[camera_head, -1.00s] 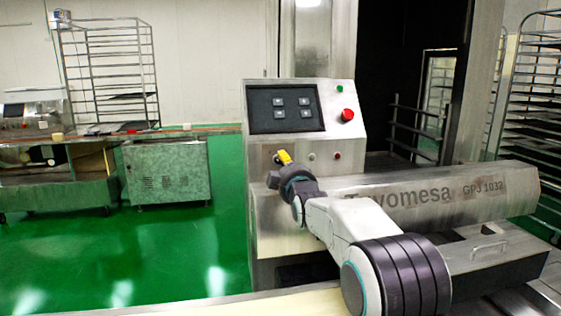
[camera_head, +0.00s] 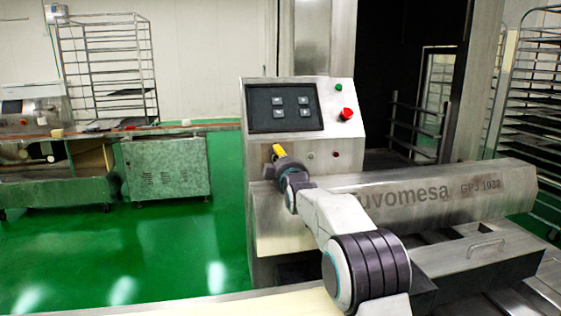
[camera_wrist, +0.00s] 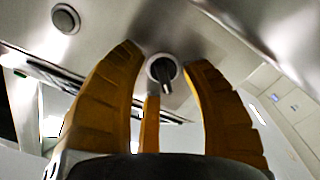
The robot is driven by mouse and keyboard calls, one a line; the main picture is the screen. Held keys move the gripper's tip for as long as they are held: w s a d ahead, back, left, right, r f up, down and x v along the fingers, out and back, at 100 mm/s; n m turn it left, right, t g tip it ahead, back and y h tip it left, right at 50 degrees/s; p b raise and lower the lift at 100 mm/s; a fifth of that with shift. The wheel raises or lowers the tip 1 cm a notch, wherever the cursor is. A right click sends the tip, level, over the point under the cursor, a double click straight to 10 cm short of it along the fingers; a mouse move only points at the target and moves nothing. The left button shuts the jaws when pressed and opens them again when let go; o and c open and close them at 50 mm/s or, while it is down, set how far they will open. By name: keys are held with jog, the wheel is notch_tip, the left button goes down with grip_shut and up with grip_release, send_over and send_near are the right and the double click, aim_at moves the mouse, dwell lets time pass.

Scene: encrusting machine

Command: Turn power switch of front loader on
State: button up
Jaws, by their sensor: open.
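The front loader (camera_head: 258,222) is a steel machine with a slanted control panel (camera_head: 335,92) on top. In the wrist view a round switch with a dark knob (camera_wrist: 162,69) sits on a steel face. My gripper (camera_wrist: 163,60) is open, with its yellow fingers on either side of the knob and a third yellow finger below it. I cannot tell whether any finger touches the knob. In the head view my gripper (camera_head: 278,152) is at the left of the panel's lower front face and hides the switch there.
The panel has a dark screen (camera_head: 284,107), a green button (camera_head: 338,87) and a red button (camera_head: 346,114). A grey round fitting (camera_wrist: 65,18) is at the upper left of the wrist view. Racks and a workbench stand behind. Green floor is clear at left.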

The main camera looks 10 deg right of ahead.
grip_shut()
